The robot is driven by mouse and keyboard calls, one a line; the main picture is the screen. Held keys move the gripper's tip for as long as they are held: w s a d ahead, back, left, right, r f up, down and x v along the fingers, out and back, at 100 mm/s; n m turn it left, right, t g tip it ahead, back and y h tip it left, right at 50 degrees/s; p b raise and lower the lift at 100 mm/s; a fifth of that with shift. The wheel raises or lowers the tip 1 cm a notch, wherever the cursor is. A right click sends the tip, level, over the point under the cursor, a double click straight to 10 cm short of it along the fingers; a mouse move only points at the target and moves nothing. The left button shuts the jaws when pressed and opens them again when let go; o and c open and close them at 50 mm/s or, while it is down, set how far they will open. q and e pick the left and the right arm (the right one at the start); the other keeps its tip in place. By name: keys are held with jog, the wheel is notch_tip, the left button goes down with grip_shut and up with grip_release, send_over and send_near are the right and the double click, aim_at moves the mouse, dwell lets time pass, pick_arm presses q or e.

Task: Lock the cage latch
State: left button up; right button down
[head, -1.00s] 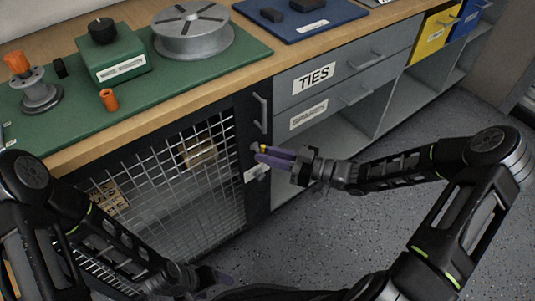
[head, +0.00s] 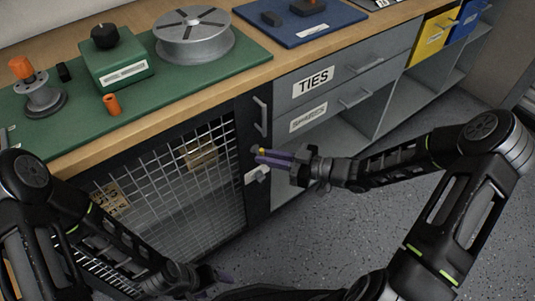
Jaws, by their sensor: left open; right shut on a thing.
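The cage door (head: 165,185) is a wire mesh panel in a dark frame under the bench, and it looks closed. A vertical handle (head: 261,116) is on the frame's upper right. Below it is the latch, with a small yellow part (head: 262,151) and a pale plate (head: 257,174). My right gripper (head: 268,157), with purple fingers, reaches in from the right and is shut on the latch; the fingers hide most of it. My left gripper (head: 225,277) is low at the bottom centre, away from the door, open and partly hidden by its arm.
Grey drawers, one labelled TIES (head: 314,82), stand right of the cage, with open shelves (head: 395,120) beside them. The green mat (head: 150,95) on the bench holds a reel (head: 193,40) and a green box (head: 119,63). The speckled floor in front is clear.

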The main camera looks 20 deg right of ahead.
jog(key=c, duration=1.5)
grip_release()
jog(key=shift+d, duration=0.15)
jog(key=p+v, duration=0.1)
jog(key=v, duration=0.6)
jog(key=shift+s+d, duration=0.2)
jog(key=shift+d, duration=0.05)
